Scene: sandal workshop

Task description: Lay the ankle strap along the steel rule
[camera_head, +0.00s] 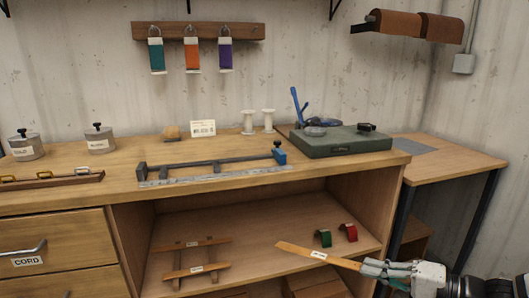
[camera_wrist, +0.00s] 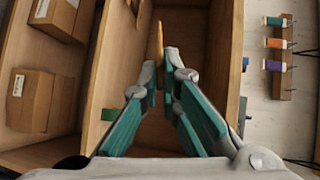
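A long tan strap (camera_head: 310,252) with a small white label sticks out to the left from my gripper (camera_head: 366,269). My gripper is shut on the strap's right end, in front of the open shelf bay under the bench. In the wrist view the strap (camera_wrist: 160,42) shows edge-on between the fingertips (camera_wrist: 161,72). The steel rule (camera_head: 215,177) lies along the bench's front edge, in front of a dark bar (camera_head: 210,162) with a blue end block. The strap is below the rule and apart from it. The label's text is too small to read.
On the bench (camera_head: 120,175) stand metal tins (camera_head: 99,140), white spools (camera_head: 268,119) and a green-grey slab (camera_head: 340,141) with tools. The shelf holds a wooden rack (camera_head: 197,257) and green and red loops (camera_head: 348,232). A lower side table (camera_head: 460,158) stands right.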

